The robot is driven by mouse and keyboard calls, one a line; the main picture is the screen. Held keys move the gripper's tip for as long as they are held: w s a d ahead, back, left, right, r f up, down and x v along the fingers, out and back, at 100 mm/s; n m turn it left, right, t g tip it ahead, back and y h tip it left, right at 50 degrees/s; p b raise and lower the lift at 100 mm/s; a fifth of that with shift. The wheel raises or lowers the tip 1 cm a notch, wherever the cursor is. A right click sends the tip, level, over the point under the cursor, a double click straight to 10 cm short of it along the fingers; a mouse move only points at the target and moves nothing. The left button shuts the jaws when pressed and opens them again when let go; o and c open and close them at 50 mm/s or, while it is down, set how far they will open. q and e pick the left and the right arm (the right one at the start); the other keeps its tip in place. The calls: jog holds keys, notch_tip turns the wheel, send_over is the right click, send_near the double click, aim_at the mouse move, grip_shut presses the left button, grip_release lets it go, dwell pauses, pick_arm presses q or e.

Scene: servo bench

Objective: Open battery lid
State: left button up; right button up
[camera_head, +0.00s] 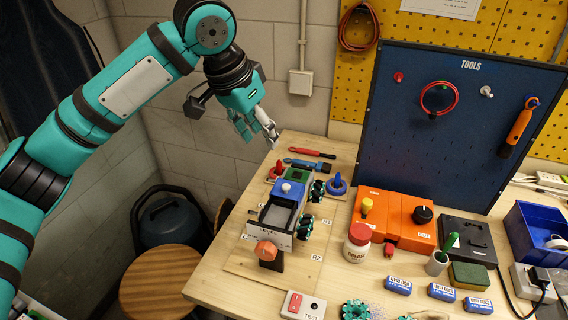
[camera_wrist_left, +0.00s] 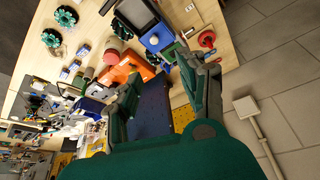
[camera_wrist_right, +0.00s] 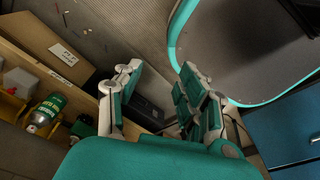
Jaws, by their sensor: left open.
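A small wheeled vehicle stands on the bench's left side, with a dark open-topped bed (camera_head: 277,218) in front and a blue section (camera_head: 292,190) bearing a white knob (camera_head: 286,187) behind it. A green part with a dark top (camera_head: 297,168) lies further back. I cannot tell for certain which piece is the battery lid; the blue section looks closed. The white knob also shows in the left wrist view (camera_wrist_left: 154,41). My left gripper (camera_head: 258,132) is open and empty, above and behind the vehicle, apart from it. My right gripper (camera_wrist_right: 160,72) is open and empty, away from the bench top.
Blue-and-white cells (camera_head: 441,292) lie at the front right. A red-capped jar (camera_head: 357,243) and an orange box (camera_head: 396,220) stand right of the vehicle. A blue tool board (camera_head: 450,120) rises behind. A screwdriver (camera_head: 312,153) lies at the back edge. A stool (camera_head: 163,283) stands left.

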pick_arm(q)
jog(key=s+f, duration=0.1)
jog(key=s, duration=0.1)
pick_arm(e)
jog(key=s+r+p, duration=0.1)
jog(key=s+p, duration=0.1)
jog(key=s, duration=0.6)
pick_arm(q)
send_near(286, 186)
jog(key=p+x, duration=0.1)
jog(key=x, duration=0.4)
jog(key=shift+w+f, duration=0.1)
jog(key=shift+f, duration=0.2)
jog(key=shift+p+x, duration=0.4)
jog(key=shift+x, duration=0.95)
grip_shut()
pick_arm(e)
jog(key=w+r, duration=0.1)
jog(key=w, duration=0.2)
jog(key=w+r, duration=0.1)
jog(key=shift+w+d+r, duration=0.25)
jog(key=shift+r, duration=0.1)
pick_arm(q)
jog(key=shift+r, duration=0.1)
pick_arm(e)
jog(key=shift+r, duration=0.1)
